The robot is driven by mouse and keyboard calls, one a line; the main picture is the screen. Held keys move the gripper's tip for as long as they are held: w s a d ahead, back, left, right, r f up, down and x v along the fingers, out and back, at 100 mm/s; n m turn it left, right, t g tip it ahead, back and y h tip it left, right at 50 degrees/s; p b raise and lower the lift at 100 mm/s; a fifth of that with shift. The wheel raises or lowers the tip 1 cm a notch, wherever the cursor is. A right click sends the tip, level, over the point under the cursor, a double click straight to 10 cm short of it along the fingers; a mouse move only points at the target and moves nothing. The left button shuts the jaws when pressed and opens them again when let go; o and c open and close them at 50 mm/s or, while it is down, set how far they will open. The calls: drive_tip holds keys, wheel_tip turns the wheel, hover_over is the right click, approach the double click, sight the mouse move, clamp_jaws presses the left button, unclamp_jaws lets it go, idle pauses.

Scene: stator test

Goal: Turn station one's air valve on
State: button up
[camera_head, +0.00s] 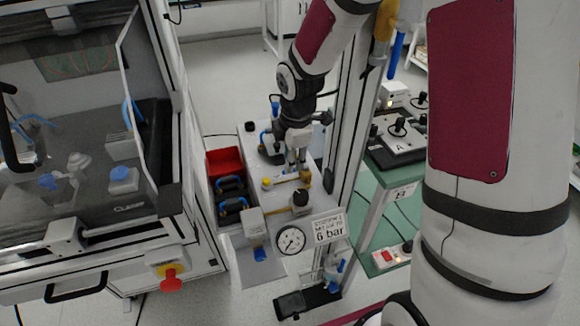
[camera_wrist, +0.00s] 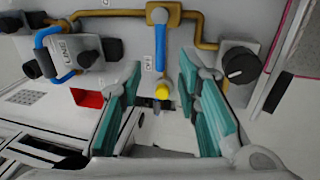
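Station one's panel (camera_head: 250,180) stands in the middle of the head view. On it, the air valve's blue lever (camera_wrist: 160,45) hangs from a brass fitting (camera_wrist: 160,14) on a brass pipe in the wrist view. A yellow knob (camera_wrist: 162,91) is in line with the lever's lower end; it also shows in the head view (camera_head: 267,183). My gripper (camera_wrist: 160,75) is open, one teal finger on each side of the lever and knob. It appears apart from both. In the head view my gripper (camera_head: 296,162) is over the panel and hides the lever.
A black regulator knob (camera_wrist: 240,66) is right of the fingers. A box marked LINE (camera_wrist: 75,52) with a blue handle is left. A gauge (camera_head: 292,240) and a 6 bar sign (camera_head: 329,228) face front. A red bin (camera_head: 225,162) and an enclosed machine (camera_head: 90,240) stand left.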

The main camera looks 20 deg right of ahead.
drive_tip(key=shift+w+f+b, duration=0.15)
drive_tip(key=shift+w+f, duration=0.05)
drive_tip(key=shift+f, duration=0.75)
drive_tip(key=shift+w+f+b, duration=0.15)
drive_tip(key=shift+f, duration=0.75)
drive_tip(key=shift+c, duration=0.6)
clamp_jaws()
